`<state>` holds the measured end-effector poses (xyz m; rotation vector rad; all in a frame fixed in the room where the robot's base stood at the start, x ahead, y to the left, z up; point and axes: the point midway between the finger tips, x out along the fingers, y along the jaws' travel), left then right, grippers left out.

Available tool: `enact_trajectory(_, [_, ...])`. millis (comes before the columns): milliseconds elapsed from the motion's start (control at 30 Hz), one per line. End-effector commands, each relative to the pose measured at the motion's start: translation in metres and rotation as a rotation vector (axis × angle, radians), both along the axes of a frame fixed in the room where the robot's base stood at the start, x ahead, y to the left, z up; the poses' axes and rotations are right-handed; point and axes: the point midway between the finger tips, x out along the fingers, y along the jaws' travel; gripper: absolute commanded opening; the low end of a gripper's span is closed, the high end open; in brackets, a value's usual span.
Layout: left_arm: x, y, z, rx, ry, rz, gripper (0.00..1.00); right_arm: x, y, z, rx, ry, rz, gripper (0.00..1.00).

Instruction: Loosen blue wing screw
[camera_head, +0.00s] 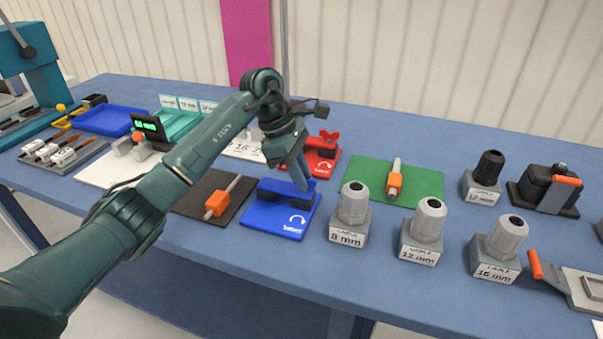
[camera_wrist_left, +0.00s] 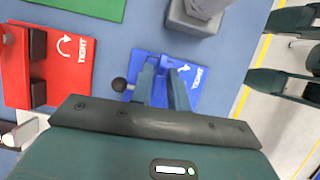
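The blue plate (camera_head: 288,222) has a dark clamp block and a white curved arrow with lettering. My left gripper (camera_head: 302,182) points down at the block from above. In the left wrist view its two fingers (camera_wrist_left: 164,78) are a little apart over the blue plate (camera_wrist_left: 196,72). The blue wing screw (camera_wrist_left: 165,62) seems to be at the fingertips, mostly hidden by them. I cannot tell whether the fingers press on it. My right gripper is not in view.
A red plate (camera_head: 318,160) with a red wing screw (camera_head: 329,137) stands behind. A dark mat with an orange-handled tool (camera_head: 216,204) is to the left. Labelled grey cable holders (camera_head: 349,214) stand close on the right. A green mat (camera_head: 425,182) lies behind them.

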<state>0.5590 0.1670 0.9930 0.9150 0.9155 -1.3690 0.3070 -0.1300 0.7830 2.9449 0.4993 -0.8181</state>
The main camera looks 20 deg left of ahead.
Motion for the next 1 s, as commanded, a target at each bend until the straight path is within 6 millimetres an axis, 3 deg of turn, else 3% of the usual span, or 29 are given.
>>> enact_trajectory(200, [0.0,0.0,0.0003,0.0,0.0,0.0,0.0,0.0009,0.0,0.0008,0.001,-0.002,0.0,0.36])
enact_trajectory(667, [-0.0005,0.0002,0.0002,0.001,0.0,0.031,0.0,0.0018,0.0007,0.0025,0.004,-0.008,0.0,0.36])
enact_trajectory(1000, [-0.0018,0.0007,-0.0005,0.002,-0.002,0.242,0.0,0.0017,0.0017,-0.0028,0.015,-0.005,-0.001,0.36])
